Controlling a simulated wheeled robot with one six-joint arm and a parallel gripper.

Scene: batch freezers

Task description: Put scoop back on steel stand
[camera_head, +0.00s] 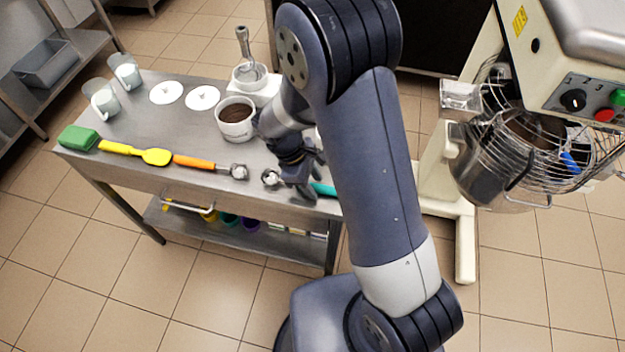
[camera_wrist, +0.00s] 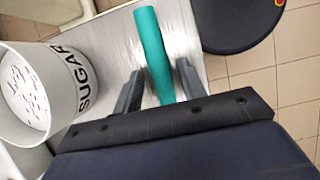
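A scoop with a teal handle (camera_head: 324,189) and a round metal head (camera_head: 272,178) lies on the steel table (camera_head: 150,125), near its front right edge. My gripper (camera_head: 302,185) is low over it and hides the middle of the scoop. In the wrist view the teal handle (camera_wrist: 152,45) runs between the fingers of my gripper (camera_wrist: 158,75). The fingers are open, with a visible gap on each side of the handle. A second scoop with an orange handle (camera_head: 194,162) lies to the left. I cannot tell which thing is the steel stand.
A white SUGAR container (camera_wrist: 62,85) stands close left of my gripper. A mixer (camera_head: 545,130) stands to the right.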

